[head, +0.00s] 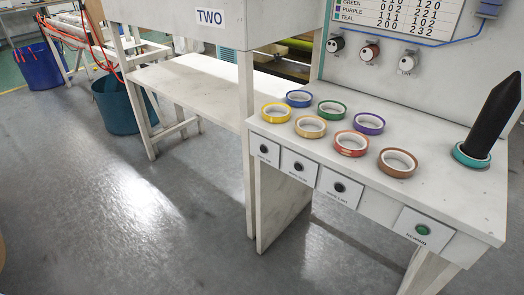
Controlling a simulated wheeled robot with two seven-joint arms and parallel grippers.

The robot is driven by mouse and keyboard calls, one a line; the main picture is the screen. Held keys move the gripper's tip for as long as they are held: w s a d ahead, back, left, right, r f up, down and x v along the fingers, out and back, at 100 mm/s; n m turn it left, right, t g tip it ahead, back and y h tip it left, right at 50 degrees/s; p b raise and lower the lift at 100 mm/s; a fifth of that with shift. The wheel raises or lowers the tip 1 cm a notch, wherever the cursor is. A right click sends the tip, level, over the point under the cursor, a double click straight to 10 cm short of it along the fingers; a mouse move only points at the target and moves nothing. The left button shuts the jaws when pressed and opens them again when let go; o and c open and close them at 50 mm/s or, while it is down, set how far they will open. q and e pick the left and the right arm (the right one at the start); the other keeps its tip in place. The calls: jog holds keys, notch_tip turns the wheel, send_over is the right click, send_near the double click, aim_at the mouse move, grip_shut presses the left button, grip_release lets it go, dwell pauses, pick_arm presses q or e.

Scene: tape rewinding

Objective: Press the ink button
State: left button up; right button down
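Three dark round buttons on white labelled plates line the bench's front face: a left one (264,149), a middle one (298,166) and a right one (340,187). A green button (422,229) sits on a plate further right that appears to read REWIND. The other labels are too small to read surely, so I cannot tell which button is the ink button.
Several coloured tape rolls, including a red one (351,144), lie on the bench top (440,172). A teal roll (472,155) surrounds the foot of a tall black pointed shape (495,115). The floor (130,200) in front is clear.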

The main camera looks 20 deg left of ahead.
pick_arm(q)
grip_shut()
dwell(1.6)
